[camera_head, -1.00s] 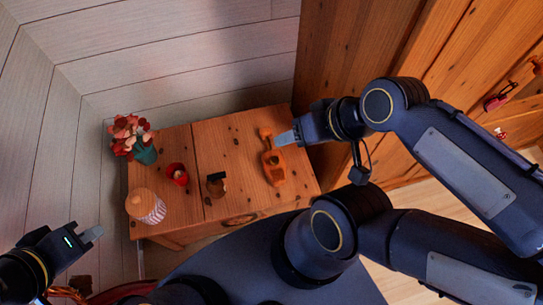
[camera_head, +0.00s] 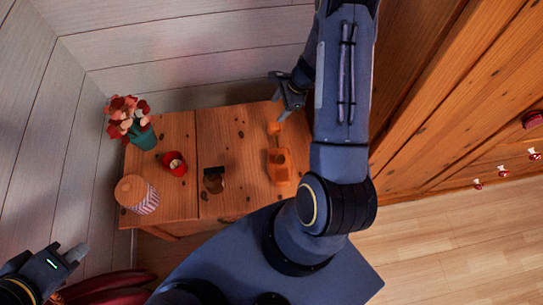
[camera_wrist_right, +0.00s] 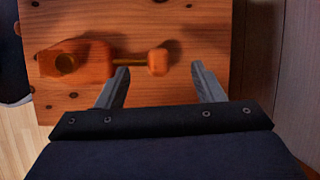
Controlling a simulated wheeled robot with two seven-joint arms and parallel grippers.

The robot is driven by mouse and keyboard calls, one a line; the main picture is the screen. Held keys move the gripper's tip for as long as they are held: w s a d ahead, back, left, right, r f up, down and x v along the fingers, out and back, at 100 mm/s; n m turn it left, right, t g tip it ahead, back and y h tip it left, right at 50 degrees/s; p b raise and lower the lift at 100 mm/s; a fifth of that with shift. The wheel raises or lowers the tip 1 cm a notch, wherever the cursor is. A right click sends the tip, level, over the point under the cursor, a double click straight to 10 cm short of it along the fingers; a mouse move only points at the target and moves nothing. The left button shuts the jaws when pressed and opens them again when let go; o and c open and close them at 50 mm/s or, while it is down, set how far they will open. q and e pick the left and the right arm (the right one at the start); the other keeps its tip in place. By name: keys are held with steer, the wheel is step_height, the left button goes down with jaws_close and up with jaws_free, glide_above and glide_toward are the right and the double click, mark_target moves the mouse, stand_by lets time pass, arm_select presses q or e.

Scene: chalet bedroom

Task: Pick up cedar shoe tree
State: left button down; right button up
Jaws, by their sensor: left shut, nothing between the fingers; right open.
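The cedar shoe tree (camera_head: 278,163) is an orange-brown wooden piece lying on the right part of the wooden cabinet top, its knob end toward the wall. In the right wrist view the shoe tree (camera_wrist_right: 95,60) lies crosswise, with its thin rod and round knob between and beyond the fingertips. My right gripper (camera_head: 280,108) is open and empty, above the cabinet's back edge near the knob; its two fingers (camera_wrist_right: 160,72) show in the wrist view. My left gripper (camera_head: 80,253) is shut and empty at the lower left, away from the cabinet.
The cabinet top (camera_head: 235,135) also holds a flower vase (camera_head: 142,137), a red cup (camera_head: 174,163), a small dark item (camera_head: 214,180) and a striped jar (camera_head: 137,194). A wooden wardrobe (camera_head: 450,100) stands at the right. The plank wall is behind.

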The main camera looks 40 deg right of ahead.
steer(key=m, duration=0.1)
glide_above(272, 125)
steer(key=s+d, duration=0.2)
steer(key=d, duration=0.1)
steer(key=shift+g, duration=0.3)
steer(key=f, duration=0.5)
steer(key=shift+w+a+f, duration=0.15)
steer(key=shift+w+f, duration=0.05)
steer(key=shift+f, duration=0.05)
steer(key=x, duration=0.7)
steer(key=shift+w+a+b, duration=0.15)
steer(key=shift+a+b, duration=0.1)
steer(key=shift+b, duration=0.05)
steer(key=c, duration=1.3)
